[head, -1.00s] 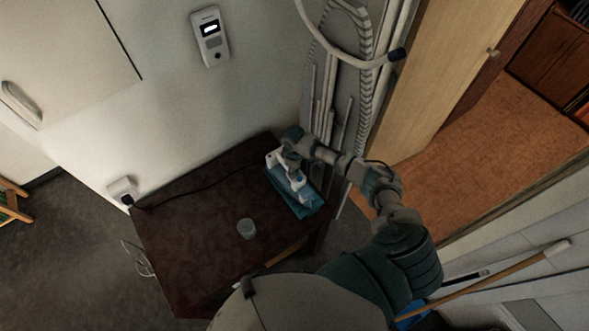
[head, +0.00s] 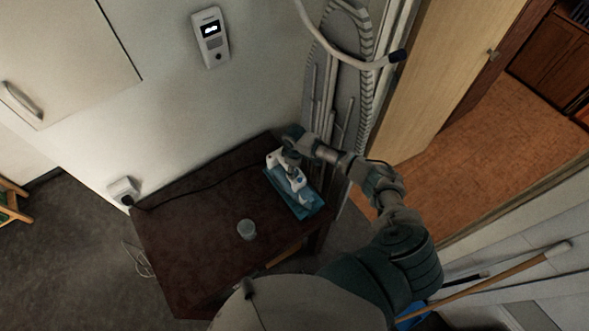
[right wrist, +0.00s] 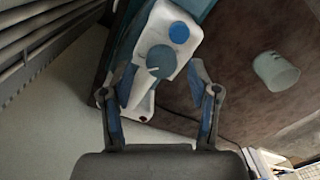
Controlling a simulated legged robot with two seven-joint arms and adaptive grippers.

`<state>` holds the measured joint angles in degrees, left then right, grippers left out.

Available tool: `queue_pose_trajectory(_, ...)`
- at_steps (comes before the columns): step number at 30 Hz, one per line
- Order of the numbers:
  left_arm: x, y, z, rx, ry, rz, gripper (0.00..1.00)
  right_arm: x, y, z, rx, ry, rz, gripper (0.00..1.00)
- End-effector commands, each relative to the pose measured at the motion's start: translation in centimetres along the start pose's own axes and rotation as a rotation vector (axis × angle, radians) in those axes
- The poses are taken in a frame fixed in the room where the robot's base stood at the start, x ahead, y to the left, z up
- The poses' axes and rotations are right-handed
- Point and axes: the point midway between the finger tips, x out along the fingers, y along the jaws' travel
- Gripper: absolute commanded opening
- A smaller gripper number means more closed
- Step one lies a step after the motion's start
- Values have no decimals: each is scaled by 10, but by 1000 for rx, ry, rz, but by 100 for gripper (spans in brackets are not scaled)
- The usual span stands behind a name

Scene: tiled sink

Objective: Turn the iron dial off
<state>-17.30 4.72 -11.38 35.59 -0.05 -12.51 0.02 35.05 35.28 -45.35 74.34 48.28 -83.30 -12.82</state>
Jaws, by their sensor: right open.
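The white and blue iron (head: 299,184) lies on a blue base at the right end of the dark table. In the right wrist view, the iron's white body (right wrist: 178,50) carries a grey-blue round dial (right wrist: 161,62) with a white pointer mark, and a bright blue round button farther up. My right gripper (head: 292,158) is over the iron's rear end. In the right wrist view, my right gripper (right wrist: 160,80) is open, with one finger on each side of the white body near the dial. I cannot tell whether the fingers touch it. My left gripper is not in view.
A clear cup (head: 247,230) stands on the dark table (head: 190,240). A black cord runs to a wall socket (head: 123,190). A folded ironing board (head: 340,75) stands behind the iron. A control unit (head: 210,37) hangs on the wall.

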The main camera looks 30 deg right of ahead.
Motion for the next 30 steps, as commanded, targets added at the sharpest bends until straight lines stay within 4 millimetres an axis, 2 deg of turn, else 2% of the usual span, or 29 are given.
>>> queue_pose_trajectory(6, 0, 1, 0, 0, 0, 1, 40, -48, 2, -1, -1, 4, 4, 61)
queue_pose_trajectory(13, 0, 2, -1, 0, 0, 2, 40, -91, 3, -1, 0, 4, 2, 61)
queue_pose_trajectory(18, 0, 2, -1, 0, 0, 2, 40, -104, 2, -1, 0, 1, 1, 61)
queue_pose_trajectory(27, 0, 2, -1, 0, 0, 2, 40, -106, 2, 0, 1, 1, 0, 61)
queue_pose_trajectory(30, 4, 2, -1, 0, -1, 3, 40, -114, 2, -2, 63, 5, 0, 61)
